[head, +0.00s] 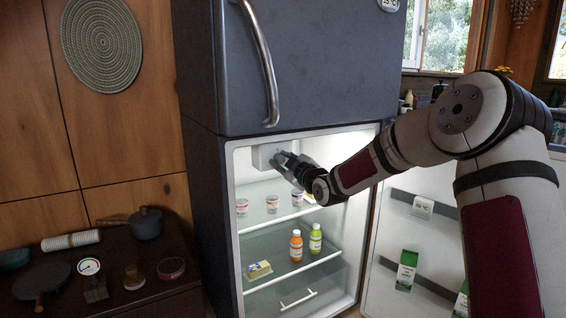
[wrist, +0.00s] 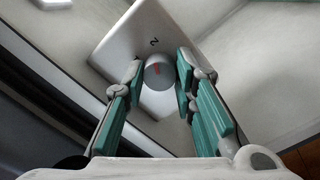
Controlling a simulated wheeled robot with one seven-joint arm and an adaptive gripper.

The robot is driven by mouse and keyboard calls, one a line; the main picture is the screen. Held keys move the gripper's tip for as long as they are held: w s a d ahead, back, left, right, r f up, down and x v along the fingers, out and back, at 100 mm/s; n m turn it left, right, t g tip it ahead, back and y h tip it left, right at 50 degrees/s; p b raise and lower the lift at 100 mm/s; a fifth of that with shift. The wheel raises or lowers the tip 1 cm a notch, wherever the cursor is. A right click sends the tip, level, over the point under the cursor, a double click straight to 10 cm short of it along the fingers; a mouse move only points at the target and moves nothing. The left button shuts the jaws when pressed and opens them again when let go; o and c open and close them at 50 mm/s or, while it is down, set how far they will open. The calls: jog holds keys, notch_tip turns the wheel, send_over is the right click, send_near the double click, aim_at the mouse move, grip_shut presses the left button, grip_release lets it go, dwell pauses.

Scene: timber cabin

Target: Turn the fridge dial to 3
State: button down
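The fridge dial (wrist: 159,73) is a small grey round knob with a red mark, on a white control box (wrist: 128,45). A numeral that looks like 2 is printed on the box just above the knob in the wrist view; no other numerals can be read. The box also shows in the head view (head: 264,156), at the top left inside the open fridge. My gripper (wrist: 160,74) is open, with one green-padded finger on each side of the dial. Narrow gaps seem to show between fingers and knob. In the head view my gripper (head: 287,163) hides the dial.
Below are fridge shelves with yogurt cups (head: 272,203), an orange bottle (head: 296,246) and a green bottle (head: 316,238). The freezer door (head: 315,60) is shut above. The open fridge door (head: 418,235) stands at right. A dark table (head: 140,300) with pans is at left.

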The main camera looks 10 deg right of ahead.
jog(key=shift+m, duration=0.4)
jog(key=m+p, duration=0.1)
jog(key=m, duration=0.3)
jog(key=shift+r+m+p, duration=0.1)
jog(key=shift+m+p, duration=0.2)
jog(key=shift+m, duration=0.1)
jog(key=m+p, duration=0.3)
jog(key=m, duration=0.2)
jog(key=shift+m+g, duration=0.3)
jog(key=shift+m, duration=0.3)
jog(key=c, duration=1.3)
grip_release()
jog(key=v, duration=1.2)
